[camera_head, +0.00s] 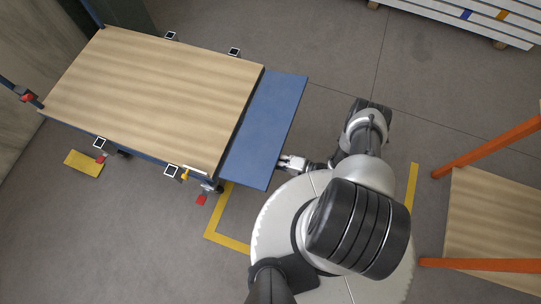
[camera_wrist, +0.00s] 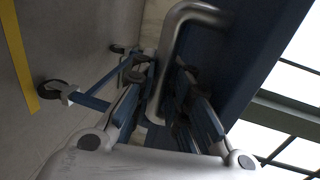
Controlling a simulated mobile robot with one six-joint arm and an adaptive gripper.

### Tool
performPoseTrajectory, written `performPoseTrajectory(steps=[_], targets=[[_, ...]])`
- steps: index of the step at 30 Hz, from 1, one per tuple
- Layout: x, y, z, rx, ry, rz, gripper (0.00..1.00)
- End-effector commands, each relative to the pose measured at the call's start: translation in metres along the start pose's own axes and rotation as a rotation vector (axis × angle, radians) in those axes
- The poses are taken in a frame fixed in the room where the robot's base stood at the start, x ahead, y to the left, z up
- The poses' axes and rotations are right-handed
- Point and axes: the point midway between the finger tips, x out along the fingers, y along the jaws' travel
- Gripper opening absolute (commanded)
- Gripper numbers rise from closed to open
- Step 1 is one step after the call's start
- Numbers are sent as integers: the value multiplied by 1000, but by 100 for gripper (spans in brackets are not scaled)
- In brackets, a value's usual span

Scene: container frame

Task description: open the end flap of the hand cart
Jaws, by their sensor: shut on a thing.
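The hand cart (camera_head: 150,90) has a wooden deck and a blue frame, at the upper left of the head view. Its blue end flap (camera_head: 265,125) extends outward from the deck's right end; its exact angle is hard to tell from above. My gripper (camera_head: 283,162) is at the flap's outer edge, near the lower corner. In the wrist view, a bent silver handle (camera_wrist: 173,50) on the dark blue flap (camera_wrist: 235,60) runs down between my fingers (camera_wrist: 163,95). My gripper is shut on this handle. The exact contact is partly hidden by the fingers.
A yellow floor marking (camera_head: 224,240) lies below the flap. An orange-framed wooden platform (camera_head: 495,215) stands at the right. A white stack (camera_head: 470,18) is at the top right. Open grey floor (camera_head: 330,50) lies above and right of the flap.

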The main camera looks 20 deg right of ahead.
Motion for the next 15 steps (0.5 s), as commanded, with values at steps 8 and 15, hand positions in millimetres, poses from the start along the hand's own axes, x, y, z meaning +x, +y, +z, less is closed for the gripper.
performPoseTrajectory(steps=[8, 15], targets=[[4, 11, -4, -11, 5, 2, 0], [5, 13, -4, -10, 5, 2, 0]])
